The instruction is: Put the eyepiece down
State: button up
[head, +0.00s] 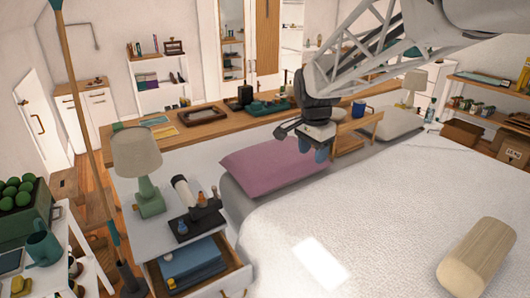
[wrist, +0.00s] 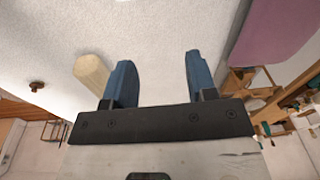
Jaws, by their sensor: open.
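My gripper (head: 318,150) hangs above the head end of the bed, close to the purple pillow. In the wrist view its two blue fingers (wrist: 158,75) stand wide apart with nothing between them. I cannot pick out the eyepiece for certain. A white tube with dark ends (head: 183,190) leans on a dark tray (head: 183,236) on the nightstand, and a small blue and orange piece (head: 182,227) sits on the same tray. Either may belong to the optics, but they are too small to tell. My gripper is well away from both.
The white bed (head: 370,215) fills the right, with a beige bolster (head: 477,258) and purple pillow (head: 272,165). A green lamp (head: 147,190) stands beside the tray, above an open drawer (head: 205,265). A long wooden desk (head: 160,138) with trays runs behind the bed.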

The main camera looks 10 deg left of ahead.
jog(key=w+a+f+m, duration=0.3)
jog(key=w+a+f, duration=0.2)
jog(key=w+a, duration=0.5)
jog(key=m+g+h, duration=0.1)
jog(key=m, duration=0.5)
send_near(201, 198)
jog(key=shift+w+d+f, duration=0.1)
jog(key=shift+w+d, duration=0.05)
jog(key=shift+w, duration=0.5)
jog(key=shift+a+f, duration=0.25)
jog(key=shift+a, duration=0.1)
jog(key=shift+f, duration=0.1)
jog(key=shift+d+f, duration=0.2)
jog(key=shift+f, duration=1)
